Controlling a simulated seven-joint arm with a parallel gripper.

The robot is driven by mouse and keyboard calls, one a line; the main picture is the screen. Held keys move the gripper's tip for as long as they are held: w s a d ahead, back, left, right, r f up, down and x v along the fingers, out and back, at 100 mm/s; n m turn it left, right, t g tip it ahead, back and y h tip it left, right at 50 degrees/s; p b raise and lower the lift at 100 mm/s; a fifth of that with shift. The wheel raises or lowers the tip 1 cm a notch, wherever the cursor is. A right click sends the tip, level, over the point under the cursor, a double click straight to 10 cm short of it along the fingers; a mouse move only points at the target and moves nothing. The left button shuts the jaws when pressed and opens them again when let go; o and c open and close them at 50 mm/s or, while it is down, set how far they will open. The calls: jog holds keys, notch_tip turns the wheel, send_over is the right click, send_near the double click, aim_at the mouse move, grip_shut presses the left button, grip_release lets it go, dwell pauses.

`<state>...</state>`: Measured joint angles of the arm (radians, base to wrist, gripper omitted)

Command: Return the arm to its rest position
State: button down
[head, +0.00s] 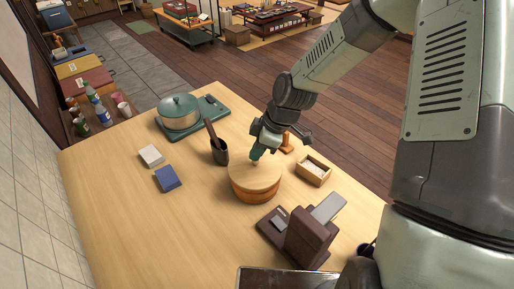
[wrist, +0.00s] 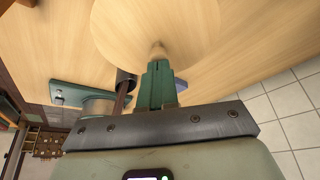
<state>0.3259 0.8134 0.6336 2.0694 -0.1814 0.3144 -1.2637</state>
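My gripper (head: 256,155) points down over the round wooden lid (head: 254,178), which sits on the low wooden tub (head: 256,194) in the middle of the table. In the wrist view my gripper (wrist: 159,66) has its green fingers close together at the lid's small knob (wrist: 158,50). They look shut on it, though the contact is partly hidden. The lid (wrist: 190,25) fills the top middle of the wrist view. My arm reaches in from the upper right of the head view.
On the table (head: 130,195) are a pot (head: 180,113) on a green board, a dark cup with utensils (head: 219,153), a white block (head: 151,156), a blue block (head: 167,179), a small wooden box (head: 313,170) and a brown slicer-like stand (head: 305,240). The front left is clear.

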dwell(0.4)
notch_tip(320, 180, up, 7)
dwell(1.0)
dwell(0.4)
jog(key=s+d+r+m+t+h, duration=0.25)
jog(key=s+d+r+m, duration=0.2)
jog(key=r, duration=0.35)
jog(key=s+d+r+m+t+h, duration=0.1)
jog(key=s+d+r+m+h, duration=0.3)
jog(key=r, duration=0.4)
jog(key=s+d+r+m+t+y, duration=0.2)
jog(key=s+d+r+m, duration=0.4)
jog(key=s, duration=0.6)
jog(key=shift+s+r+m, duration=0.2)
jog(key=shift+r+m, duration=1)
jog(key=shift+m, duration=0.35)
jog(key=shift+d, duration=0.1)
